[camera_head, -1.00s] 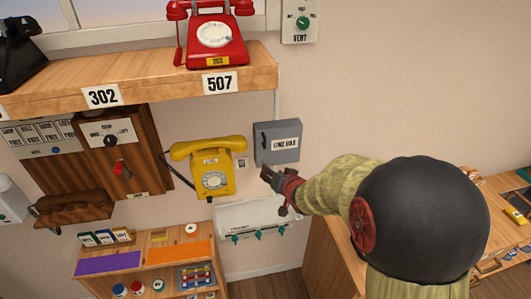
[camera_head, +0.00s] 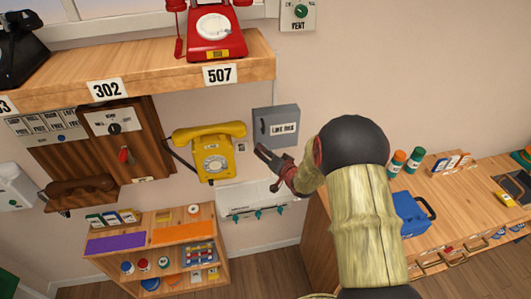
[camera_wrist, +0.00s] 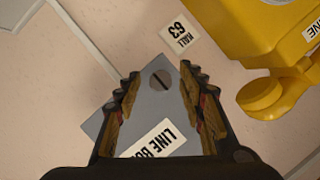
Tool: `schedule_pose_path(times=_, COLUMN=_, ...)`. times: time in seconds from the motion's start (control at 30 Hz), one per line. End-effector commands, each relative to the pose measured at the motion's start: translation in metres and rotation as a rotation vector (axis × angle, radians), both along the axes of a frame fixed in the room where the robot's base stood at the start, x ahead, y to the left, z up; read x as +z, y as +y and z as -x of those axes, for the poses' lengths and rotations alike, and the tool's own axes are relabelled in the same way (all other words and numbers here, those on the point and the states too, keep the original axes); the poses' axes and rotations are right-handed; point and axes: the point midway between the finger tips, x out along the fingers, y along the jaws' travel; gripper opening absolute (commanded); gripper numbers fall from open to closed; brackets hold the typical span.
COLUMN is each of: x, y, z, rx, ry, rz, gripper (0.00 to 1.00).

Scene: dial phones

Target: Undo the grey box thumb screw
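The grey line box (camera_head: 275,119) hangs on the wall to the right of the yellow phone, with a white "LINE BOX" label. In the wrist view the box (camera_wrist: 105,118) appears upside down. Its slotted grey thumb screw (camera_wrist: 160,79) sits near one edge, between and just beyond my fingertips. My gripper (camera_head: 264,152) is in front of the lower left of the box. In the wrist view my gripper (camera_wrist: 160,74) is open, with its two fingers spread on either side of the screw. I cannot tell whether the fingers touch the box.
The yellow phone (camera_head: 212,152) hangs close on the left; its handset end also shows in the wrist view (camera_wrist: 262,97). A white panel with teal knobs (camera_head: 255,198) is below the box. A wooden shelf (camera_head: 140,70) runs above left. A desk (camera_head: 440,200) stands at right.

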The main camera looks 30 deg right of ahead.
Motion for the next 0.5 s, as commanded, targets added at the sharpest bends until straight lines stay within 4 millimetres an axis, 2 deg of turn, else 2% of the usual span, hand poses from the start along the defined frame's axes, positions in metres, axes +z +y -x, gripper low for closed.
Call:
schedule_pose_path(times=0.33, x=-0.0009, y=-0.0002, z=-0.0047, rx=0.0, ry=-0.001, rz=0.001, gripper=0.4)
schedule_pose_path(times=0.5, x=-0.0008, y=-0.0002, z=-0.0046, rx=0.0, ry=-0.001, rz=0.001, gripper=0.3)
